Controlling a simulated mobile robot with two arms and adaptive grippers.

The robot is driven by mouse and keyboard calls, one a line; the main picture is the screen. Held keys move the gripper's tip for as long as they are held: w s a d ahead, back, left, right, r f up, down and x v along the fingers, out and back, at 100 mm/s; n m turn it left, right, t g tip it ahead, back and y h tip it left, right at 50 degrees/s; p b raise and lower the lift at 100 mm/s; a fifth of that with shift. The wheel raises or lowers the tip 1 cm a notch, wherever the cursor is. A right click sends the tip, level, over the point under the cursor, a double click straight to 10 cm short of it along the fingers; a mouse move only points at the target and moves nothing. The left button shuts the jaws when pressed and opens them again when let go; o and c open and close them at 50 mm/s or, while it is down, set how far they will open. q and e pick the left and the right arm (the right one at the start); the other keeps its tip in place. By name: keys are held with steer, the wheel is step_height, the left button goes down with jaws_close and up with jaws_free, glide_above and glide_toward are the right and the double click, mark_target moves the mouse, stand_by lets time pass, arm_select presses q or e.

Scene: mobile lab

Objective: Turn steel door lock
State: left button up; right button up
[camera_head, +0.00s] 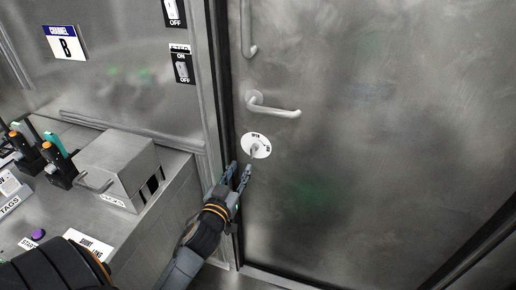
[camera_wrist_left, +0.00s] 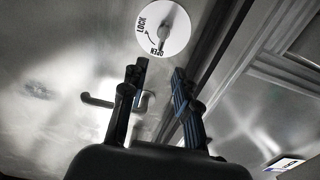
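The steel door (camera_head: 380,140) fills the right of the head view. Its lock is a white round plate (camera_head: 257,145) with a small grey turning knob (camera_head: 254,149), below the lever handle (camera_head: 275,107). The wrist view shows the lock plate (camera_wrist_left: 163,29) with LOCK and OPEN markings and an arrow, and the knob (camera_wrist_left: 163,38) across it. My left gripper (camera_head: 240,168) is just below the plate, fingers apart and empty. In the wrist view its fingertips (camera_wrist_left: 158,72) are short of the knob, with a gap between them. My right gripper is not in view.
The door frame (camera_head: 216,90) runs beside my left arm.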

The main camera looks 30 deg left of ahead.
mark_target(251, 151)
arm_select(q)
steer(key=x, duration=1.1)
steer(key=shift+w+a+f+p, duration=0.1)
steer(key=shift+p, duration=0.25)
jaws_close()
